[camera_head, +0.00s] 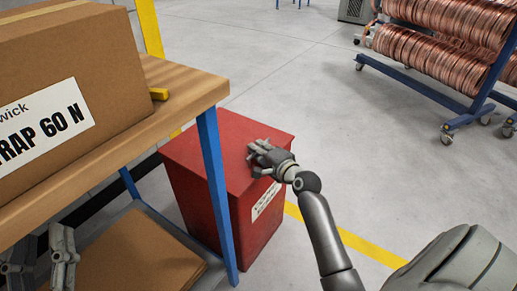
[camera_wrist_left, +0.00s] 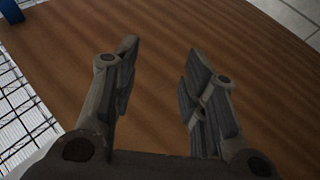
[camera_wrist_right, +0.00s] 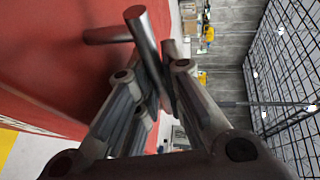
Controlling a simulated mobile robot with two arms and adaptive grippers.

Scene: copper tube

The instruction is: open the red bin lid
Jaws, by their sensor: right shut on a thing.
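The red bin (camera_head: 195,155) stands on the floor beside the workbench, its flat red lid lying level on top. In the right wrist view the red surface (camera_wrist_right: 50,60) carries a grey metal bar handle (camera_wrist_right: 145,35) on a post. My right gripper (camera_head: 258,153) is over the lid's right part; in the right wrist view its fingers (camera_wrist_right: 160,80) are shut on the handle. The handle is mostly hidden by the fingers in the head view. My left gripper (camera_head: 38,262) is at the lower left; the left wrist view shows its fingers (camera_wrist_left: 160,60) apart and empty.
A wooden bench (camera_head: 185,83) on blue legs holds a large cardboard box (camera_head: 75,50). A brown board (camera_head: 140,255) lies low beneath it. A blue leg (camera_head: 215,180) stands before the bin. Copper tube racks (camera_head: 440,50) stand far right; the floor between is clear.

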